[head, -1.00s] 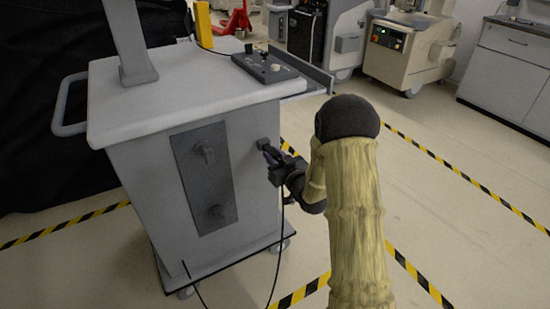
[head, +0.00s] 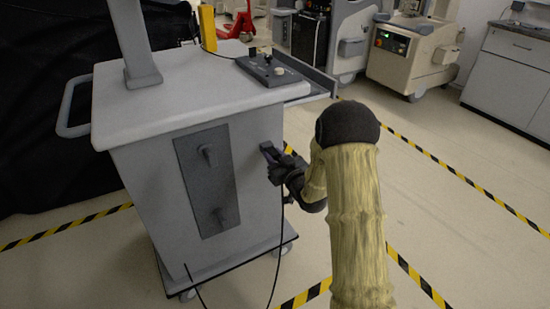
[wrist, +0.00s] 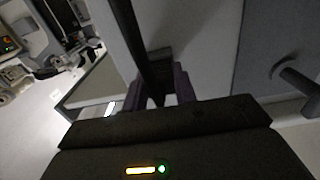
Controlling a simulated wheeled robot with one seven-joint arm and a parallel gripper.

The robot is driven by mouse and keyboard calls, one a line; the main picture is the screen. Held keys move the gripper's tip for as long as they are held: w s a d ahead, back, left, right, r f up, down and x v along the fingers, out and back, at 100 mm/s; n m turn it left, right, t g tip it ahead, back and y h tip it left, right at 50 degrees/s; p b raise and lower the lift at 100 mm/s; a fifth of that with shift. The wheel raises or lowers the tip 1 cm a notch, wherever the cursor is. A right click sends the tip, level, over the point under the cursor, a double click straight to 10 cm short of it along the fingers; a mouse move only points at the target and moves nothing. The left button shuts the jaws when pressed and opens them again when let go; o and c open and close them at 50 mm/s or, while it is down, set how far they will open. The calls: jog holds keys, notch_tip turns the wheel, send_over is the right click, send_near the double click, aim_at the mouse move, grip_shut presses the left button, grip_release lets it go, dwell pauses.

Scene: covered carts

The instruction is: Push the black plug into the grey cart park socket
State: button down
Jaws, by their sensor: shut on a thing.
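My gripper (head: 268,152) is at the right part of the grey cart's front face (head: 258,200), right of the dark panel (head: 207,180). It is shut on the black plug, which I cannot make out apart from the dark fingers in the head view. In the wrist view my gripper's fingers (wrist: 160,92) close around a dark piece, and a thick dark cable (wrist: 140,45) runs up from it. A dark grey block (wrist: 161,62) on the cart face lies just beyond the fingertips, perhaps the park socket. Whether plug and socket touch is hidden.
A thin black cable (head: 279,250) hangs from my gripper to the floor. A control box (head: 268,69) sits on the cart top, with a side shelf at the right. Yellow-black tape (head: 470,180) marks open floor; other machines stand behind.

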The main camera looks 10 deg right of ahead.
jog(key=c, duration=1)
grip_release()
jog(key=shift+c, duration=0.2)
jog(key=p+v, duration=0.2)
jog(key=v, duration=1.5)
jog(key=shift+s, duration=0.15)
